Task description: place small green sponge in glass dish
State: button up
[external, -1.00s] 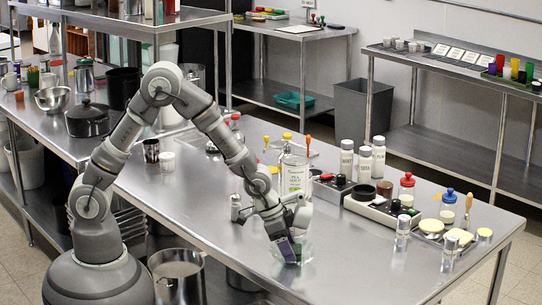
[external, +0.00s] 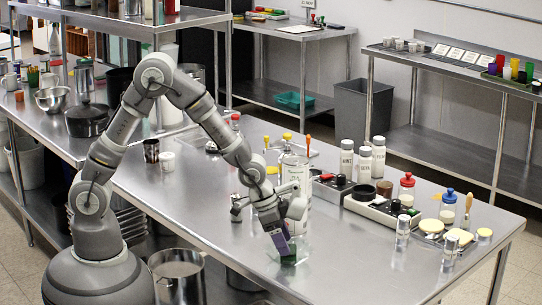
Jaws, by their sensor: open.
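The glass dish (external: 304,251) stands on the steel table near the front middle, clear and hard to make out. The small green sponge (external: 289,259) shows as a green patch low within the dish's outline. My gripper (external: 284,249) points down just above the sponge, with a purple part at its end. It is open. Its fingertips partly cover the dish and sponge, and I cannot tell whether they still touch the sponge.
A tall labelled clear container (external: 294,172) stands close behind my gripper. White shaker bottles (external: 364,164), a condiment caddy (external: 382,208) and a glass (external: 403,231) stand to the right.

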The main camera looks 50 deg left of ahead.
jog(key=p+v, duration=0.2)
jog(key=v, duration=0.7)
jog(key=w+a+r+n+t, duration=0.15)
jog(key=w+a+r, duration=0.25)
jog(key=r, duration=0.4)
jog(key=w+a+r+n+t, duration=0.1)
jog(key=w+a+r+t, duration=0.15)
jog(key=w+r, duration=0.4)
jog(key=w+a+r+n+t, duration=0.25)
jog(key=a+r, duration=0.25)
jog(key=r, duration=0.5)
jog(key=s+a+r+n+t+y, duration=0.1)
jog(key=s+a+r+t, duration=0.1)
jog(key=a+r, duration=0.4)
jog(key=s+a+r+n+t+y, duration=0.1)
jog(key=s+a+r, duration=0.2)
jog(key=r, duration=1)
jog(key=s+a+r+n+t+y, duration=0.1)
jog(key=s+a+r+n+t, duration=0.1)
jog(key=a+r, duration=0.8)
jog(key=shift+s+r+t, duration=0.3)
jog(key=shift+r+t, duration=0.05)
jog(key=shift+a, duration=0.1)
